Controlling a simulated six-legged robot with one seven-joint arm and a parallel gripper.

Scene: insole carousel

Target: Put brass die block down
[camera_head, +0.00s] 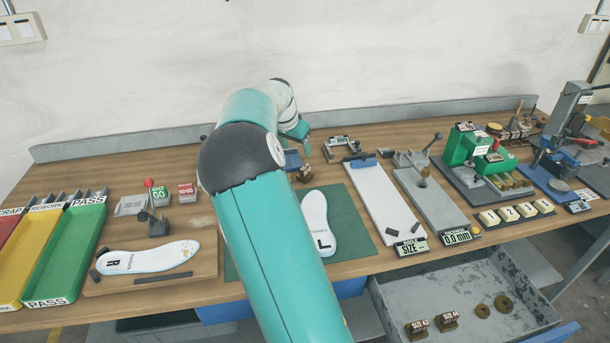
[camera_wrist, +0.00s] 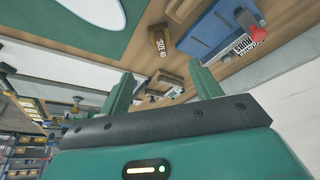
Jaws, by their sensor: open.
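A brass die block (camera_wrist: 158,41) marked SIZE 40 stands on the wooden bench in the wrist view, beyond my fingertips and apart from them. A small brass block, likely the same one, shows in the head view (camera_head: 303,174) near the green mat, just below my gripper's end. My gripper (camera_wrist: 162,80) is open, with both fingers apart and nothing seen held. A brown piece (camera_wrist: 170,81) with a metal part shows in the gap between the fingers; I cannot tell what it belongs to. In the head view my arm hides much of the gripper.
The green mat (camera_head: 357,240) holds the L insole (camera_head: 319,226). The open drawer (camera_head: 393,309) holds blocks marked SIZE 43 (camera_head: 417,330) and SIZE 44 (camera_head: 446,321). A white board (camera_head: 385,205) lies right of the mat.

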